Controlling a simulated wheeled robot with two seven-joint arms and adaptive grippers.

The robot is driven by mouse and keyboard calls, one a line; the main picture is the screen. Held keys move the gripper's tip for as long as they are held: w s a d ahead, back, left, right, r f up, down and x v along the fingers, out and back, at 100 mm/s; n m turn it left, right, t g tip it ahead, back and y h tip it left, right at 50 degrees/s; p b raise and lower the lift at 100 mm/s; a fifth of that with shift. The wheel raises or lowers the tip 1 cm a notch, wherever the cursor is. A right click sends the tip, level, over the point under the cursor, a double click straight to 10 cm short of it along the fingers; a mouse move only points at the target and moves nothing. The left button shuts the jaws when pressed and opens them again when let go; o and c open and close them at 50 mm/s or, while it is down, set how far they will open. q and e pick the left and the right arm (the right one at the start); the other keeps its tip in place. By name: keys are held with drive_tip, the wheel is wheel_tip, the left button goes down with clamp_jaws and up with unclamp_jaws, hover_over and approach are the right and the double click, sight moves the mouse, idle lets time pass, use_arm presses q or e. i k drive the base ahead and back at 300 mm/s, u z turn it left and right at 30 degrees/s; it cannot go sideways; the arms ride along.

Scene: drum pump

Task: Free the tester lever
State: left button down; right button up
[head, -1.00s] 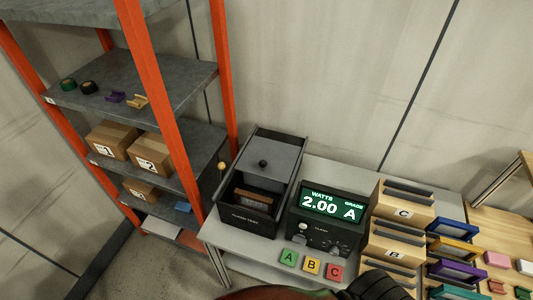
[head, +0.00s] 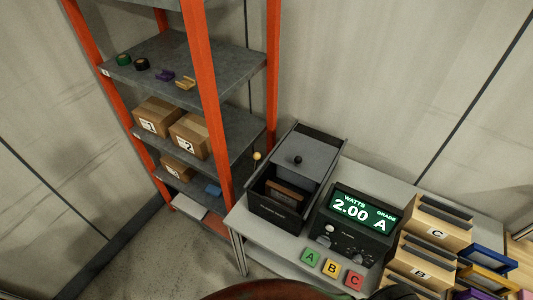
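A black tester box (head: 276,215) stands on the grey table in the head view, with a grey sliding lid (head: 290,167) that carries a black knob (head: 298,160). A brown item lies in its open front part. A small pale ball (head: 257,156), perhaps the tip of the tester lever, shows at the box's left side; the rest of the lever is hard to make out. Beside it a tester unit (head: 353,225) reads 2.00 watts, grade A. Neither gripper can be made out in the head view.
An orange-framed shelf rack (head: 207,90) with boxes and small parts stands left of the table (head: 258,236). Green A, yellow B and red C blocks (head: 331,268) lie at the table's front. Wooden bins (head: 437,222) stand at the right.

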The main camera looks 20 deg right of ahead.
sight(257, 155)
drive_tip(key=z, duration=1.4)
drive_tip(key=k, duration=0.75)
drive_tip(key=u, duration=1.25)
drive_tip(key=i, duration=0.5)
